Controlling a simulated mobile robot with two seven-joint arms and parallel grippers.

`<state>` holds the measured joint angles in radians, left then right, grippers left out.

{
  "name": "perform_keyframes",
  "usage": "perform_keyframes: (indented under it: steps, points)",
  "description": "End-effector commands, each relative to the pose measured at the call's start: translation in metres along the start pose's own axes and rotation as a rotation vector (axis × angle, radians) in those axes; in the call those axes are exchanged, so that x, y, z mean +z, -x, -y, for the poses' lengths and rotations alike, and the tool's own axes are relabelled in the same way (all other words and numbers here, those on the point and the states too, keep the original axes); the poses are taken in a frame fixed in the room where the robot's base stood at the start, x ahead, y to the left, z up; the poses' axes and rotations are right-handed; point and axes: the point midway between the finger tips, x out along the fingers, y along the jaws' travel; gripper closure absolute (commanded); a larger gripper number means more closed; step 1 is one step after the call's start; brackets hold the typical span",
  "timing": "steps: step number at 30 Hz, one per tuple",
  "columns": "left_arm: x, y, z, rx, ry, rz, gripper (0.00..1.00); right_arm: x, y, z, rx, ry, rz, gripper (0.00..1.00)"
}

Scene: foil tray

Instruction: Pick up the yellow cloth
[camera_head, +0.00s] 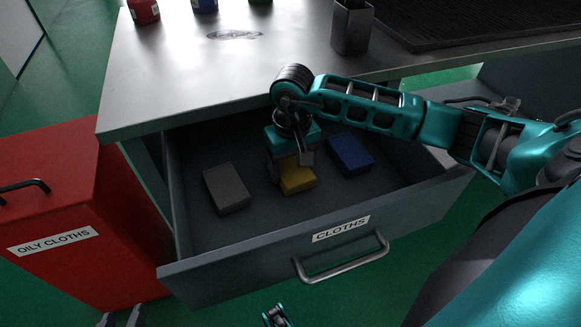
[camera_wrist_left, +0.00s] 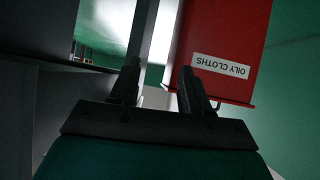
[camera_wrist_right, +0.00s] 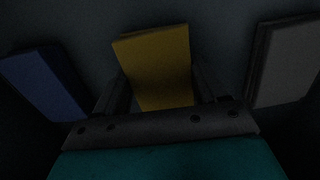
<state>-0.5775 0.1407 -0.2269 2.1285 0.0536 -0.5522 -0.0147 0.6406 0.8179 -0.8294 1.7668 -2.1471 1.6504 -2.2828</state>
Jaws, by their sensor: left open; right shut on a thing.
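The yellow cloth (camera_head: 298,181) is a folded block in the open drawer (camera_head: 245,252), between a grey cloth (camera_head: 227,188) and a blue cloth (camera_head: 350,154). My right gripper (camera_head: 290,166) reaches down into the drawer and is shut on the yellow cloth, hiding part of it in the head view. In the right wrist view the yellow cloth (camera_wrist_right: 156,60) sits between the two fingers (camera_wrist_right: 158,85). I cannot tell whether it is clear of the drawer floor. My left gripper (camera_head: 122,318) is open and empty at the bottom edge; its fingers also show in the left wrist view (camera_wrist_left: 158,75).
A red bin (camera_head: 95,270) labelled OILY CLOTHS stands left of the drawer. The drawer's handle (camera_head: 345,262) sticks out in front. The metal worktop (camera_head: 180,75) overhangs the drawer's back and carries a dark cup (camera_head: 352,28), a black mat (camera_head: 450,22) and a red container (camera_head: 144,11).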

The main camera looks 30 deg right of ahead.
Motion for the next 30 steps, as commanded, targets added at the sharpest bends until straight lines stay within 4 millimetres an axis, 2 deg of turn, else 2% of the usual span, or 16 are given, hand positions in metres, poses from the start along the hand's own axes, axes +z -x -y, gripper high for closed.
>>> perform_keyframes:
  steps: [4, 7, 15, 21, 30]
  points:
    - [0.0, 0.0, 0.0, -0.001, -0.001, 0.0, 0.53, 0.0, 0.002, 0.0, 0.0, 0.0, -0.001, 0.59]
    - [-0.003, 0.002, 0.001, -0.001, -0.001, 0.0, 0.53, -0.001, 0.01, 0.0, 0.0, 0.001, -0.004, 0.59]
    - [-0.008, 0.007, 0.002, -0.008, -0.004, 0.002, 0.53, -0.001, 0.064, 0.0, -0.001, 0.001, -0.005, 0.59]
    - [-0.01, 0.01, 0.005, -0.015, -0.007, -0.004, 0.53, -0.001, 0.093, 0.0, 0.0, 0.0, -0.003, 0.59]
    - [-0.004, 0.01, 0.006, -0.017, -0.007, 0.007, 0.53, 0.0, 0.101, 0.0, 0.0, 0.0, 0.0, 0.59]
